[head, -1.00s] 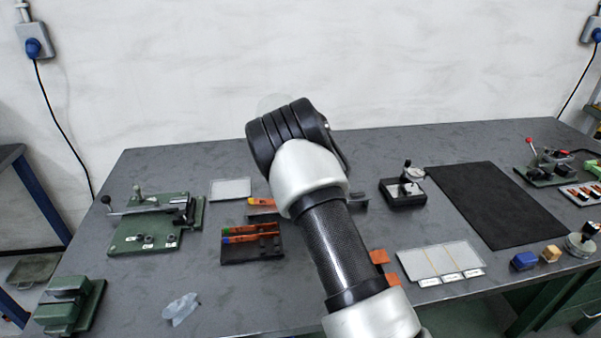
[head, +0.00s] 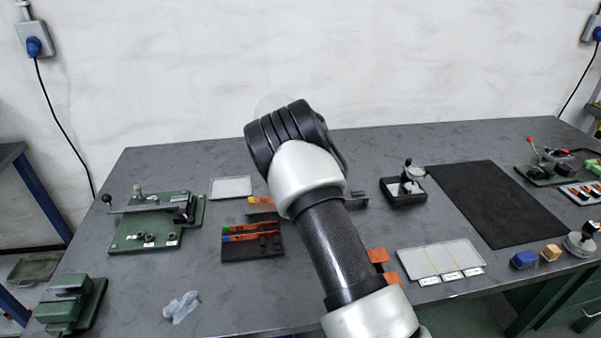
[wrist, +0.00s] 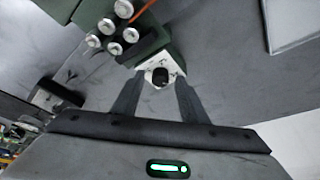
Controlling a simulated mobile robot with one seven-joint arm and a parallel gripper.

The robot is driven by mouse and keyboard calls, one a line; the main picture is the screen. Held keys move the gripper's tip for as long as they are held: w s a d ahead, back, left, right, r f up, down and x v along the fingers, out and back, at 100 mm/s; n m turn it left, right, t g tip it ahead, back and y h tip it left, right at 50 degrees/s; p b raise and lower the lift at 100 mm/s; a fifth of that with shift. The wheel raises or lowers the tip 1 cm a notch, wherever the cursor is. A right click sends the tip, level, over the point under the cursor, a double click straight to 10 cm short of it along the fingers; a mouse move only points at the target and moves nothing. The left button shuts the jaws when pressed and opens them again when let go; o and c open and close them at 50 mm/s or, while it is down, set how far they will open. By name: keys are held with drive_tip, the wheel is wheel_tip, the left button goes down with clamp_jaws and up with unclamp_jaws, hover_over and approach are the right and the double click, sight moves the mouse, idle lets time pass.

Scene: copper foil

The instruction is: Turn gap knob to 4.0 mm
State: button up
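In the wrist view, a small black knob (wrist: 160,76) sits on a white plate (wrist: 149,63) at the edge of a dark green fixture (wrist: 154,40). No scale reading on the plate is legible. My gripper (wrist: 155,88) is open, with one dark finger on each side of the knob's near side. I see a gap between the fingertips and cannot tell whether either touches the knob. In the head view my arm hides the gripper and this knob. A green fixture with a lever (head: 155,222) stands on the left of the bench there; I cannot tell if it is the same one.
Several silver round-ended parts (wrist: 118,26) stand close by the knob. In the head view, a black holder with orange-handled tools (head: 252,247), a clear crumpled film (head: 181,307) and a black mat (head: 495,203) lie on the grey bench (head: 340,170).

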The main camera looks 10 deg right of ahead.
drive_tip(key=shift+r, duration=0.1)
drive_tip(key=v, duration=1.7)
drive_tip(key=shift+p, duration=0.45)
drive_tip(key=shift+r, duration=0.1)
